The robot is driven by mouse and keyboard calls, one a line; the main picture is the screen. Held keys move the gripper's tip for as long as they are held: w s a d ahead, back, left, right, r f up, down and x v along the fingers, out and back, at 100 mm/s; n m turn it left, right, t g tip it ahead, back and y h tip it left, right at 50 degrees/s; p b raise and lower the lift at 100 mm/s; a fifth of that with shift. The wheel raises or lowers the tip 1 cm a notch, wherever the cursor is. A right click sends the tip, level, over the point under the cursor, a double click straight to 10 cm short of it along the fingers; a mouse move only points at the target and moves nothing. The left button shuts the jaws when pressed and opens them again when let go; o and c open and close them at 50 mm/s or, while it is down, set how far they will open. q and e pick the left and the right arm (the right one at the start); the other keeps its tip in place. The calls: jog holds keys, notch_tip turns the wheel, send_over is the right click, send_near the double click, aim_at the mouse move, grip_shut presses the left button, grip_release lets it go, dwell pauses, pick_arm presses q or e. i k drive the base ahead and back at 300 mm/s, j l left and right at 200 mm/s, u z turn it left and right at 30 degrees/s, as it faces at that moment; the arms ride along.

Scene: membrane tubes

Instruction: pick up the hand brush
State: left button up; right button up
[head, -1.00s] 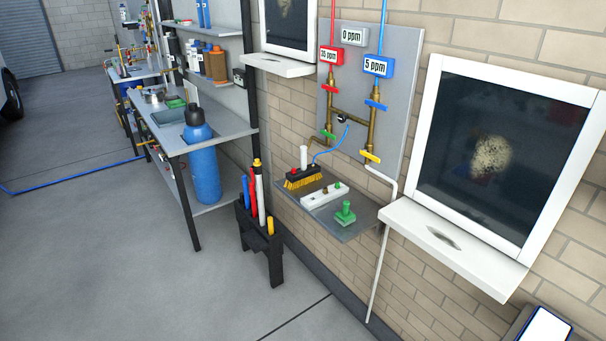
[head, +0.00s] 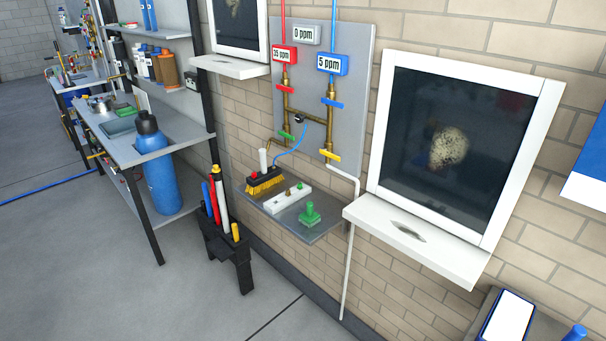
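The hand brush (head: 265,184) has a dark block and yellow bristles. It sits at the left end of a small grey wall shelf (head: 321,227), below the pipe panel. A white upright cylinder (head: 263,160) stands at the brush; I cannot tell whether it is the brush's handle or a separate thing. A white block (head: 287,199) with small knobs and a green stamp-like piece (head: 309,213) are to the brush's right on the same shelf. Neither of my grippers shows in the head view.
A black stand (head: 229,246) holding several coloured tubes is on the floor left of the shelf. A workbench (head: 127,152) with a blue cylinder (head: 162,180) is further left. A white-framed window box with a ledge (head: 419,243) juts out at the right. The floor in front is clear.

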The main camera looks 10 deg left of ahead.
aim_at(267, 176)
jog(key=i+j+z, duration=0.2)
jog(key=j+z, duration=0.2)
jog(key=j, duration=0.25)
jog(key=i+j+z, duration=0.2)
jog(key=j, duration=0.15)
jog(key=j+z, duration=0.2)
jog(key=j, duration=0.15)
